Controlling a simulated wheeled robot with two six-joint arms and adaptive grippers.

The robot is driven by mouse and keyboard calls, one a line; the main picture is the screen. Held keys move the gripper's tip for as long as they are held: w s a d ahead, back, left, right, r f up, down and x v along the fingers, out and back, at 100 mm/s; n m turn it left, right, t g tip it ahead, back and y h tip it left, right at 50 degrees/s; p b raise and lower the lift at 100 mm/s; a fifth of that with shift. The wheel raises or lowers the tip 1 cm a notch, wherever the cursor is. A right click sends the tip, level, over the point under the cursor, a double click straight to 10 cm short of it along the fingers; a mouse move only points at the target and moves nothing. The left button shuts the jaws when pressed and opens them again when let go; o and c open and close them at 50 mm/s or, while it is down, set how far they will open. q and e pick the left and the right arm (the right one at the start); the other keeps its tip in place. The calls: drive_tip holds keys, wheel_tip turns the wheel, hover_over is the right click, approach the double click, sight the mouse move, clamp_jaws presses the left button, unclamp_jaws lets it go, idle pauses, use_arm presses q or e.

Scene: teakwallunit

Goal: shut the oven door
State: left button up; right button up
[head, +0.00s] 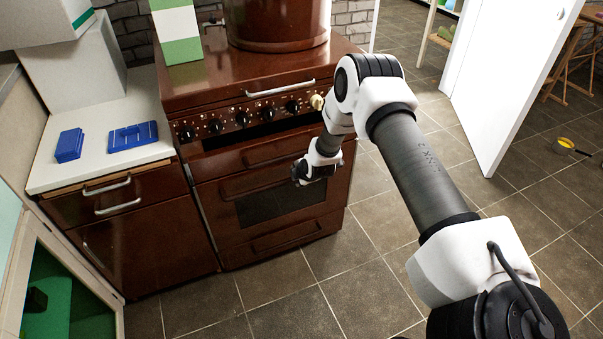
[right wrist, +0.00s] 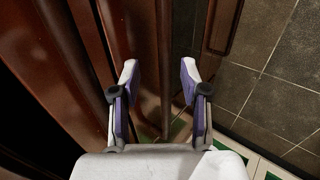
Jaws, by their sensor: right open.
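The brown stove (head: 258,120) stands against the brick wall, with a row of knobs along its front. Its oven door (head: 270,206) has a dark window and a brown bar across its upper part. A dark gap runs below the knobs, above the door's top; I cannot tell how far the door stands open. My right gripper (head: 305,172) is open in front of the door's right side, partly covering it. In the right wrist view its two fingers (right wrist: 160,80) stand apart with a brown bar-like part (right wrist: 165,45) between or behind them; contact is unclear. My left gripper is out of view.
A large brown pot (head: 277,25) and a green-and-white box (head: 177,32) stand on the stove. Blue items (head: 133,135) lie on the white counter (head: 95,105) at left. An open white door (head: 505,70) stands at right. Tiled floor (head: 300,290) is clear before the stove.

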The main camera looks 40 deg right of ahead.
drive_tip(key=v, duration=0.4)
drive_tip(key=shift+s+r, duration=0.25)
drive_tip(key=shift+r, duration=0.05)
drive_tip(key=s+a+f+n+g+y+p, duration=0.1)
drive_tip(key=s+a+f+g+y+p, duration=0.2)
drive_tip(key=s+a+p, duration=0.8)
drive_tip(key=s+a+r+m+g, duration=0.1)
drive_tip(key=s+a+m, duration=0.2)
drive_tip(key=s+m, duration=0.2)
drive_tip(key=s+a+r+m+g, duration=0.1)
drive_tip(key=s+m, duration=0.5)
drive_tip(key=s, duration=0.6)
drive_tip(key=s+a+r+m+g+h+b, duration=0.1)
drive_tip(key=s+a+m, duration=0.3)
drive_tip(key=s, duration=0.5)
drive_tip(key=shift+a+r+m+g, duration=0.3)
drive_tip(key=shift+r+m+g, duration=0.25)
drive_tip(key=shift+m+g, duration=0.35)
